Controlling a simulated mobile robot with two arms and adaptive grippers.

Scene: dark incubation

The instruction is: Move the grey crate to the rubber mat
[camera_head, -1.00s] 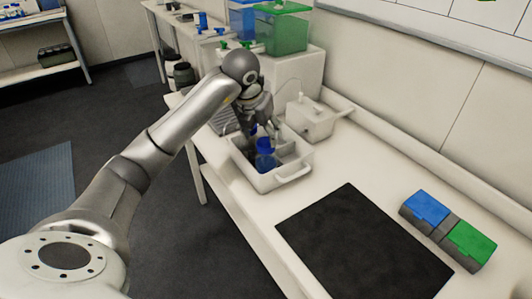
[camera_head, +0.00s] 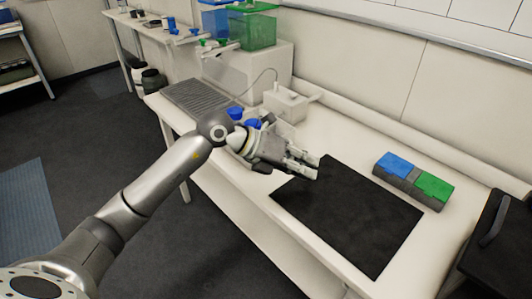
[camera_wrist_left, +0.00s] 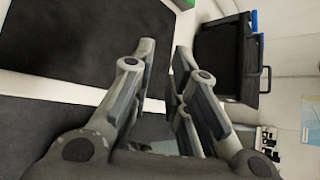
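In the left wrist view the two fingers (camera_wrist_left: 166,50) are spread, with the mat (camera_wrist_left: 75,35) beyond at upper left. My right gripper is in neither view.
A blue and green lidded box (camera_head: 412,180) stands right of the mat. A black case with a handle (camera_head: 495,235) is at the right edge.

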